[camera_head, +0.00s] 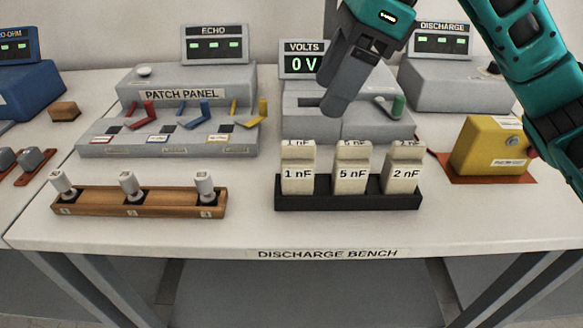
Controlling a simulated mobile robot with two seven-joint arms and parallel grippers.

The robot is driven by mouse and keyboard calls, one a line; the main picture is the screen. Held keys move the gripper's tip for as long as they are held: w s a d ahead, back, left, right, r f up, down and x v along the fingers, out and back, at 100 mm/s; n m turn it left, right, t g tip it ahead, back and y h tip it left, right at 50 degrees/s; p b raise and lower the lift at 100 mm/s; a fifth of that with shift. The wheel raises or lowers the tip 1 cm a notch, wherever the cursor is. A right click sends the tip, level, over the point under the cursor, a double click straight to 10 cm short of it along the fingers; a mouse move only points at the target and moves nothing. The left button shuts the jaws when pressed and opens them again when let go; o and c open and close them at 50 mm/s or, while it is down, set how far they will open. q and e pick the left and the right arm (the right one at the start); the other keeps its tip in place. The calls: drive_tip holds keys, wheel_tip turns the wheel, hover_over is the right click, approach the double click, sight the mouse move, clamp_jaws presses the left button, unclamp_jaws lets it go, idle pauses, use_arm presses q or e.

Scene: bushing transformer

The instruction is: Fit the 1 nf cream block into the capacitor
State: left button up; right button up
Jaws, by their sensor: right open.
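The 1 nF cream block (298,168) stands upright at the left end of a black rack (350,203). The 5 nF block (351,170) and 2 nF block (403,170) stand beside it. Behind the rack is a grey stepped unit (302,124) under a VOLTS display (304,63) reading 0 V. No label reading capacitor shows. My right gripper (337,100) is open and empty, above and behind the rack, apart from the blocks. It hides part of the grey unit. My left gripper is not in view.
A wooden rack (80,206) with white-topped pieces stands front left. A patch panel (170,140) with coloured levers stands behind it. A yellow box (490,146) sits at right, near my right arm. The bench between the two racks is clear.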

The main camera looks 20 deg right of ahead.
hover_over(300, 143)
drive_tip(key=d, duration=0.2)
drive_tip(key=f, duration=0.2)
drive_tip(key=s+f, duration=0.1)
drive_tip(key=f, duration=0.1)
drive_tip(key=shift+f, duration=0.35)
drive_tip(key=shift+w+b+x, duration=0.1)
drive_tip(key=shift+b+x, duration=0.15)
drive_tip(key=shift+x, duration=1.3)
drive_tip(key=shift+w+b+x, duration=0.15)
drive_tip(key=shift+b+x, duration=0.05)
drive_tip(key=shift+x, duration=1.35)
drive_tip(key=shift+r, duration=0.1)
clamp_jaws()
